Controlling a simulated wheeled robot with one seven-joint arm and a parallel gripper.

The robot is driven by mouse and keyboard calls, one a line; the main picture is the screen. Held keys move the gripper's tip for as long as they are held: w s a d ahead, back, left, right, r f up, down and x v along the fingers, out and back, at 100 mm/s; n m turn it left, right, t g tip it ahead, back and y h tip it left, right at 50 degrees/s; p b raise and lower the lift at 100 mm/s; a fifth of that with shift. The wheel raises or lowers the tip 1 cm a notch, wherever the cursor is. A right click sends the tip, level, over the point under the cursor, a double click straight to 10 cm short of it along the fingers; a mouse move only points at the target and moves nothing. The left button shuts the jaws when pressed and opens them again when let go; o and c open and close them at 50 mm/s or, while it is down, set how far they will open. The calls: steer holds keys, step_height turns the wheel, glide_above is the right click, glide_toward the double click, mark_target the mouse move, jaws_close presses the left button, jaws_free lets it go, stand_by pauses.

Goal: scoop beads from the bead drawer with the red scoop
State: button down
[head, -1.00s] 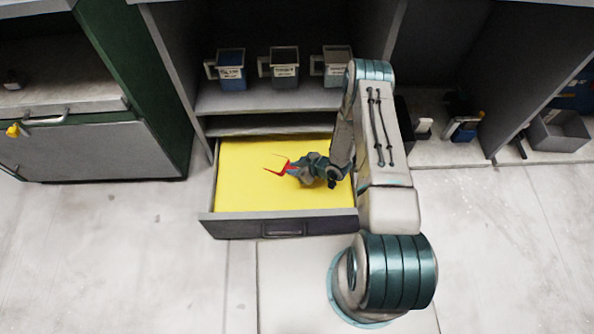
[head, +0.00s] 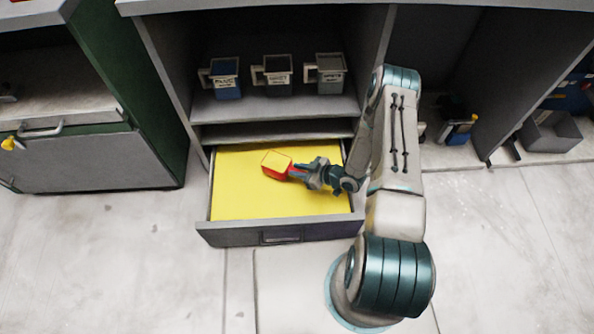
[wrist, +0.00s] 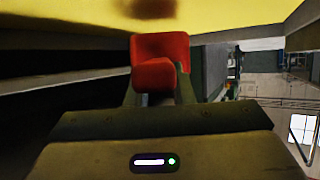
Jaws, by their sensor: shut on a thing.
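The bead drawer (head: 230,232) is pulled out and holds a flat yellow layer of beads (head: 245,198). The red scoop (head: 276,165) is over the yellow surface toward the drawer's back, its open top facing up. Yellow shows inside its red rim. My gripper (head: 302,174) is shut on the scoop's handle from the right. In the wrist view the red scoop (wrist: 160,50) sits between my gripper's fingers (wrist: 158,98), with the yellow beads (wrist: 70,18) along the top of the picture.
Several labelled cups, including a blue one (head: 226,80), a dark one (head: 277,76) and a grey one (head: 329,75), stand on the shelf (head: 270,108) above the drawer. A green cabinet (head: 120,90) is at the left. Open floor (head: 110,260) lies in front.

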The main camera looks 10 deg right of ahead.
steer(key=shift+s+d+r+p, duration=0.15)
steer(key=shift+r+p, duration=0.25)
steer(key=shift+r, duration=0.5)
steer(key=shift+s+d+r+p, duration=0.1)
steer(key=shift+d+r+p, duration=0.2)
steer(key=shift+r, duration=0.55)
steer(key=shift+a+r+y, duration=0.1)
steer(key=shift+y, duration=0.2)
